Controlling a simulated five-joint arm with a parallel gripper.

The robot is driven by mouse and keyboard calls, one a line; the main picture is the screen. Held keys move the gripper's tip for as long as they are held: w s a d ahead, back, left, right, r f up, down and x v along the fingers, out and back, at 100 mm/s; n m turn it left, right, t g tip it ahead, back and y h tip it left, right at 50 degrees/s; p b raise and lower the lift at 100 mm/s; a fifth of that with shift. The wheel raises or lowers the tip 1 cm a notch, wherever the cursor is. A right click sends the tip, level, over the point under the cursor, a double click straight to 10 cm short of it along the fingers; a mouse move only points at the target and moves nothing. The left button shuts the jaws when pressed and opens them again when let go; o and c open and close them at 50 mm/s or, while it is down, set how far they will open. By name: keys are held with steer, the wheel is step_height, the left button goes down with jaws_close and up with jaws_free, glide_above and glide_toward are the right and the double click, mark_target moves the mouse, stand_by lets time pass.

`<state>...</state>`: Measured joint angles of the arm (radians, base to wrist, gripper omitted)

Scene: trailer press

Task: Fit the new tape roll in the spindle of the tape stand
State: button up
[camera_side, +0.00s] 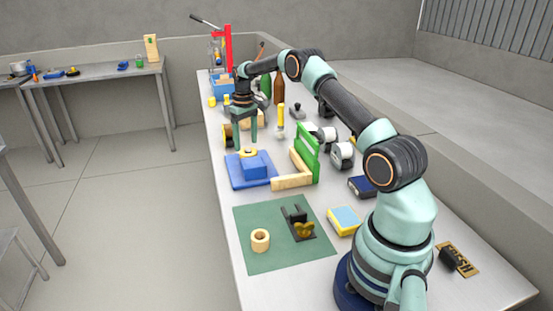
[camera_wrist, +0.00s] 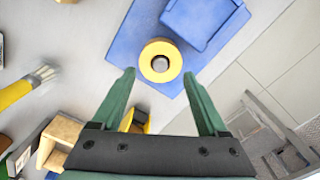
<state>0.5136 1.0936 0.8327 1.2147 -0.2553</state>
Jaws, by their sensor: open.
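My gripper (camera_side: 246,144) is open and empty, pointing down above the back of a blue plate; its fingers show in the wrist view (camera_wrist: 158,74). A yellow ring (camera_wrist: 160,61) with a grey round centre lies on the blue plate (camera_wrist: 128,45) beside a blue block, just beyond and between the fingertips in that view. The ring also shows in the side view (camera_side: 248,153). A beige tape roll (camera_side: 260,240) lies on the green mat, apart from a dark bracket (camera_side: 295,214) with a gold knob. I cannot tell which of these is the tape stand.
The blue block (camera_side: 255,168) stands on the plate. A green and wood angle piece (camera_side: 308,153) stands right of it. White rolls in dark holders (camera_side: 343,155), bottles (camera_side: 279,88) and a brush (camera_side: 281,118) crowd the right. The green mat (camera_side: 262,264) is mostly clear.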

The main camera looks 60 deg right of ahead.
steer(key=shift+r, duration=0.1)
steer(key=o, duration=0.4)
step_height(320, 180, up, 12)
steer(key=a+r+t, duration=0.1)
steer(key=a+r, duration=0.7)
steer(key=s+a+r+n+t, duration=0.2)
steer(key=s+a+r, duration=0.3)
steer(key=a, duration=0.4)
steer(key=s+a+f+t, duration=0.1)
steer(key=s+a+f, duration=0.1)
steer(key=s, duration=0.3)
steer(key=s+a+f, duration=0.2)
steer(key=s+a, duration=0.3)
steer(key=s, duration=0.1)
steer(key=s+a+f+n+t, duration=0.1)
steer(key=s+a+f, duration=0.1)
steer(key=s+a, duration=0.2)
steer(key=shift+s+f+t, duration=0.3)
steer(key=shift+s+f, duration=0.05)
steer(key=shift+s, duration=0.3)
